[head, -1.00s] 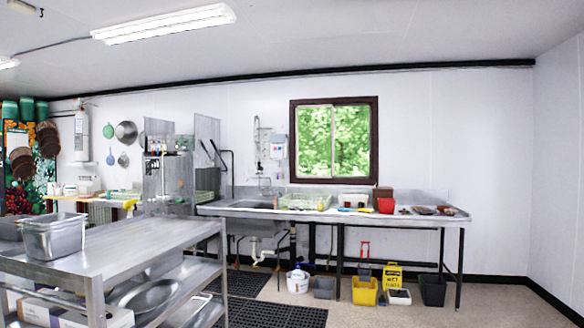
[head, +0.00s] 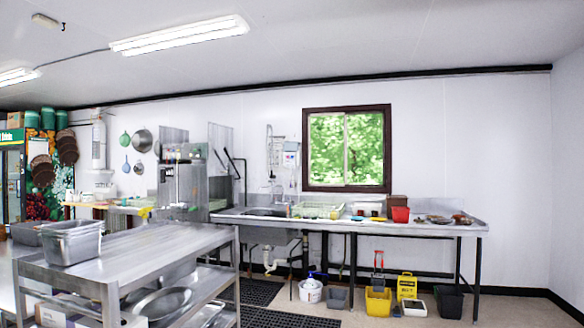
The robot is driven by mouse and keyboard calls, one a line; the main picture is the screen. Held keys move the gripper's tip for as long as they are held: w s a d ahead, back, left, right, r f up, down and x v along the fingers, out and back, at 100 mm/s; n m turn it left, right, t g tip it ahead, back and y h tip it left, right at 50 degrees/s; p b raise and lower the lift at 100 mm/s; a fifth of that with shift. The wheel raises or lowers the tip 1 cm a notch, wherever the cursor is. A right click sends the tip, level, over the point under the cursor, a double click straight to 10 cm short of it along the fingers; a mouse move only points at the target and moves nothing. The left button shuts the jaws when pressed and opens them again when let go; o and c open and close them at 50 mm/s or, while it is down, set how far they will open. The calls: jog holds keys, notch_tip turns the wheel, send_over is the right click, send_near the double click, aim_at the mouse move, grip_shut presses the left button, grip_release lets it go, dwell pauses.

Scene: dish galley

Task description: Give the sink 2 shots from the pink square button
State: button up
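The sink (head: 265,212) is set in the left part of the long steel counter against the back wall, with a tap (head: 278,196) behind it. A white wall box (head: 291,158) hangs above the sink, left of the window. It has small coloured marks, too small to tell as buttons; I cannot make out a pink square one. My gripper is not in view.
A steel shelf table (head: 150,245) with metal pans (head: 72,246) stands close at the left front. Black floor mats (head: 255,292) lie before the sink. A white bucket (head: 311,291), a yellow bucket (head: 378,301) and bins stand under the counter. Floor at the right front looks clear.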

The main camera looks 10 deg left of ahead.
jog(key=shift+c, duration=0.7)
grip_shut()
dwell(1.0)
